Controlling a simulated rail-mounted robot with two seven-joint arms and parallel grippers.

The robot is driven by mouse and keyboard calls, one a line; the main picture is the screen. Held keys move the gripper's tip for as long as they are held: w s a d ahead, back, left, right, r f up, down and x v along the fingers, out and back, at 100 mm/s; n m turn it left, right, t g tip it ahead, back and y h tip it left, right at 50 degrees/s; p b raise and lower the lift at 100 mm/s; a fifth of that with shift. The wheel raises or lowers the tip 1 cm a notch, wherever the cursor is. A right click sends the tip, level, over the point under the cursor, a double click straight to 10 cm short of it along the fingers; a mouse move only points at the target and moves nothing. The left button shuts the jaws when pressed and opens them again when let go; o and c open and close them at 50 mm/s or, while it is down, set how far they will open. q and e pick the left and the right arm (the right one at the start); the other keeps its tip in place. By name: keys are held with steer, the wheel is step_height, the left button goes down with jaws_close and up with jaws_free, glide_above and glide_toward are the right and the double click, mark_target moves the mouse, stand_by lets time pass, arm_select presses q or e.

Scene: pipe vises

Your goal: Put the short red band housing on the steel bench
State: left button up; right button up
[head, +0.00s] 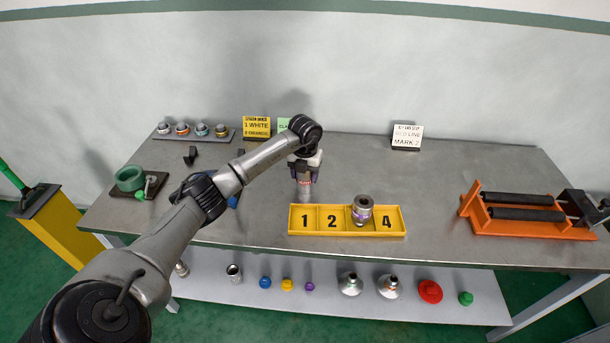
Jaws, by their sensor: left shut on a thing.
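My left gripper (305,176) points down over the middle of the steel bench (262,178), just behind the yellow numbered tray. It is shut on a small grey metal housing with a red band (304,186), which it partly hides. The housing looks upright; I cannot tell for sure whether its bottom touches the bench. My right gripper is not in view.
A yellow tray (297,231) has a purple-banded housing (362,209) on its third place. A rack (192,137) with several banded housings stands back left, a green vise (130,178) at left, an orange roller stand (480,224) at right. The bench between tray and rollers is clear.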

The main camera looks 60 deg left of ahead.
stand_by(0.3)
arm_select(q)
steer(key=o, duration=1.2)
step_height(320, 180, up, 12)
steer(key=p, duration=0.3)
steer(key=shift+r, duration=0.1)
steer(key=shift+w, duration=0.1)
